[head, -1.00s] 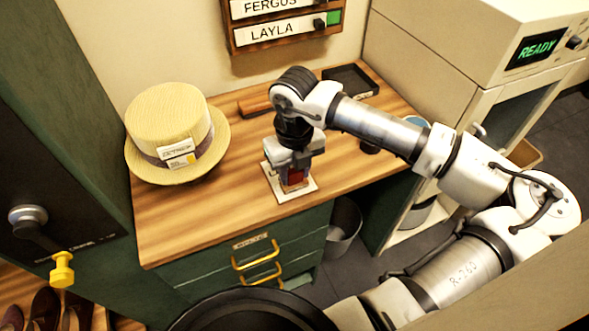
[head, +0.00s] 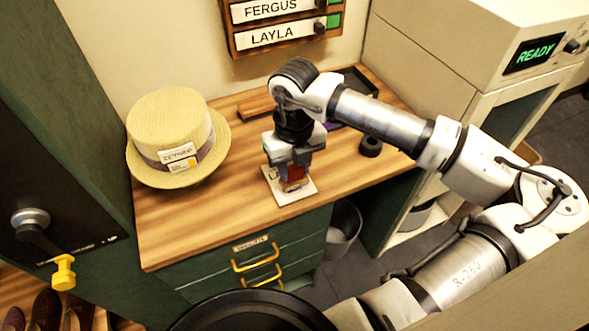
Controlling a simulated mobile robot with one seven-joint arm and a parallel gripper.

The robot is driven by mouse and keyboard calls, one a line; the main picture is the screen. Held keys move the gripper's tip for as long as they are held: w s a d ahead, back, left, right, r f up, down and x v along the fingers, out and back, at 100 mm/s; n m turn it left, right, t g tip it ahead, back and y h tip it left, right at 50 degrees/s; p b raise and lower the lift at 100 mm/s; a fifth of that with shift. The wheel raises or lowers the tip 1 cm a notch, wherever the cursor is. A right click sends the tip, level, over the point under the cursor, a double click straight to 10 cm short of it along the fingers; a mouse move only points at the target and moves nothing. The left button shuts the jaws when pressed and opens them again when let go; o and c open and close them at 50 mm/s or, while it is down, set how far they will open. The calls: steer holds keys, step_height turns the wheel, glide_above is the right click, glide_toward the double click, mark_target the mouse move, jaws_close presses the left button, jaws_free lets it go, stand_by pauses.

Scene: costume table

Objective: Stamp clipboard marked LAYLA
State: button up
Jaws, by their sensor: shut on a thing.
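My gripper (head: 293,160) points down at the front of the wooden table and is shut on a small red stamp (head: 295,173). The stamp is right over a small white clipboard (head: 304,190) lying flat near the table's front edge. My gripper and the stamp hide much of the clipboard, and its name and any mark cannot be read. A gap between stamp and clipboard is hard to judge. A LAYLA label (head: 273,37) shows on the wall rack, below a FERGUS label (head: 271,10).
A straw hat (head: 172,138) with a tag stands at the table's left. A black tray (head: 362,82), partly hidden by my arm, lies at the back. A small dark round object (head: 371,146) sits at the right. The table's front left (head: 190,225) is bare.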

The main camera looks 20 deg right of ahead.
steer(key=shift+r+p, duration=0.65)
steer(key=shift+r, duration=1.55)
steer(key=shift+w, duration=0.1)
